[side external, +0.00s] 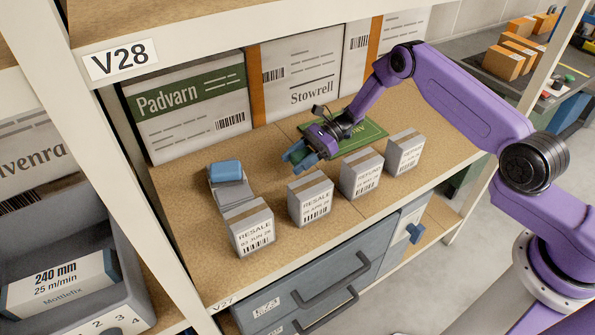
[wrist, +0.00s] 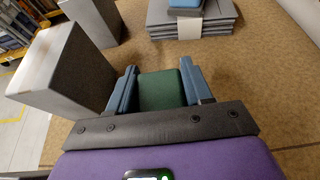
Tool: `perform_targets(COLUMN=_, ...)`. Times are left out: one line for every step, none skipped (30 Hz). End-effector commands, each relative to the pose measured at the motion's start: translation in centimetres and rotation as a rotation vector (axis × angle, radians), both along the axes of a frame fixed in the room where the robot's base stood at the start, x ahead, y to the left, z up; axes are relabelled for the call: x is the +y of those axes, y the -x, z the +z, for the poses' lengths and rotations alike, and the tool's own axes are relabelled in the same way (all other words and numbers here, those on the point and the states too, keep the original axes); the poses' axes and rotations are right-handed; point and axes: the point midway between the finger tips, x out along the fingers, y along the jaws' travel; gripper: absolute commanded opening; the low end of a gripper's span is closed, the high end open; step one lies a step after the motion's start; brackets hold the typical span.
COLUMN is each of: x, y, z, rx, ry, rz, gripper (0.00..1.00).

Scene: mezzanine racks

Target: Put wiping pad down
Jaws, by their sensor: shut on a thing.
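My gripper (side external: 300,154) hangs low over the wooden shelf, behind the row of grey boxes. Its blue fingers are shut on a dark green block, which I take to be the wiping pad (wrist: 160,90). In the wrist view the pad sits between the two fingers, with wooden shelf around it. In the side view the gripper mostly hides the pad. I cannot tell whether the pad touches the shelf.
Several grey labelled boxes (side external: 310,200) line the shelf's front edge. A blue block (side external: 226,171) lies on a stack of grey flat packs (wrist: 190,29) at left. A green printed sheet or board (side external: 362,136) lies behind the gripper. Large cartons (side external: 190,118) stand at the back.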

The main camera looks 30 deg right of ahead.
Motion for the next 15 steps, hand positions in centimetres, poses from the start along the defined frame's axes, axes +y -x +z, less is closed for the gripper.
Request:
perform_targets(x=0.0, y=0.0, z=-0.3, rx=-0.001, ry=0.0, rz=-0.001, gripper=0.19)
perform_targets(x=0.0, y=0.0, z=-0.5, rx=-0.001, ry=0.0, rz=-0.001, gripper=0.19)
perform_targets(x=0.0, y=0.0, z=-0.9, rx=0.0, ry=0.0, rz=-0.001, gripper=0.19)
perform_targets(x=0.0, y=0.0, z=-1.2, rx=0.001, ry=0.0, rz=-0.001, gripper=0.19)
perform_targets(x=0.0, y=0.0, z=-1.7, rx=0.001, ry=0.0, rz=-0.001, gripper=0.19)
perform_targets(x=0.0, y=0.0, z=-2.2, rx=0.001, ry=0.0, rz=-0.001, gripper=0.19)
perform_targets(x=0.0, y=0.0, z=-2.7, rx=0.001, ry=0.0, rz=-0.001, gripper=0.19)
perform_targets(x=0.0, y=0.0, z=-3.0, rx=0.0, ry=0.0, rz=-0.001, gripper=0.19)
perform_targets(x=0.0, y=0.0, z=-3.5, rx=0.0, ry=0.0, rz=-0.001, gripper=0.19)
perform_targets(x=0.0, y=0.0, z=-3.7, rx=0.0, ry=0.0, rz=-0.001, gripper=0.19)
perform_targets(x=0.0, y=0.0, z=-4.0, rx=-0.001, ry=0.0, rz=-0.001, gripper=0.19)
perform_targets(x=0.0, y=0.0, z=-4.2, rx=-0.001, ry=0.0, rz=-0.001, gripper=0.19)
perform_targets(x=0.0, y=0.0, z=-4.3, rx=-0.001, ry=0.0, rz=-0.001, gripper=0.19)
perform_targets(x=0.0, y=0.0, z=-4.4, rx=-0.002, ry=0.0, rz=-0.001, gripper=0.19)
perform_targets(x=0.0, y=0.0, z=-4.4, rx=-0.002, ry=0.0, rz=-0.001, gripper=0.19)
